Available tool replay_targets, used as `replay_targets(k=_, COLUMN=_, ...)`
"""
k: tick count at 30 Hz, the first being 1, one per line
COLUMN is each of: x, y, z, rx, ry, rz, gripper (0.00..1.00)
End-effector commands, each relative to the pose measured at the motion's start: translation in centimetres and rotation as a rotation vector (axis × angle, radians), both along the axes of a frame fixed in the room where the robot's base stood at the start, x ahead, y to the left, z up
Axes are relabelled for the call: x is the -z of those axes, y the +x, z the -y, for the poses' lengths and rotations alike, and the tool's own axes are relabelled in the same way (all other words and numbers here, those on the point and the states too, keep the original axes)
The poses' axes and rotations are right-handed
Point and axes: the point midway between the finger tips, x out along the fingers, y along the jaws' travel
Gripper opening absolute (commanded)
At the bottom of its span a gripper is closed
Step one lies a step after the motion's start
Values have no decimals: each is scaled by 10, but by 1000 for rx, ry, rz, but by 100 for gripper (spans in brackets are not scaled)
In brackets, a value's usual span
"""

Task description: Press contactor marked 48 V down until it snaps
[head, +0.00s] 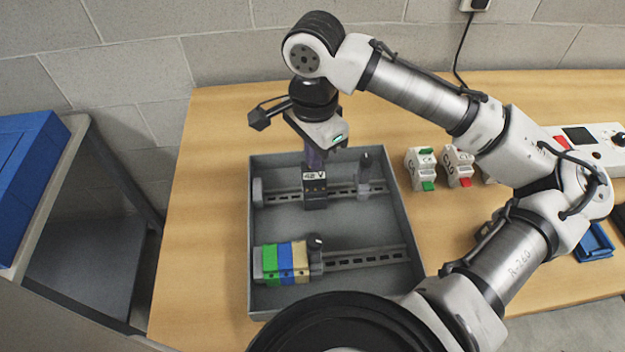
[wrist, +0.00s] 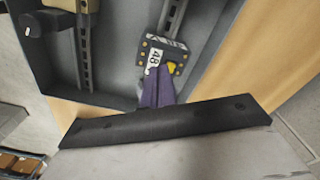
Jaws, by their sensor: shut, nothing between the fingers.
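The contactor marked 48 V (head: 314,186) is a dark block with a white label. It sits at the upper rail (head: 282,197) in the grey tray, left of the rail's middle; whether it is fully seated I cannot tell. In the wrist view the contactor (wrist: 174,53) shows its label, copper-coloured terminals and a yellow patch. My gripper (head: 315,162) is shut and points down just above or against the contactor's top. In the wrist view its purple fingers (wrist: 158,86) are together and overlap the contactor's edge. Whether they touch it is unclear.
The grey tray (head: 412,243) has raised walls. Its lower rail (head: 365,258) carries green, blue and beige terminal blocks (head: 284,262). An end stop (head: 365,172) stands on the upper rail to the right. Breakers (head: 425,168) stand right of the tray. The table's left strip is clear.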

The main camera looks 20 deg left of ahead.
Motion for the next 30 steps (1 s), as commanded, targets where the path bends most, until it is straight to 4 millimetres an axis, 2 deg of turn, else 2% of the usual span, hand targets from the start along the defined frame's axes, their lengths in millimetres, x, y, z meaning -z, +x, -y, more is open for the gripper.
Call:
replay_targets(k=21, x=17, y=0, z=0, rx=0, ry=1, rz=-1, gripper=0)
replay_targets(k=30, x=16, y=0, z=0, rx=0, ry=0, rz=-1, gripper=0)
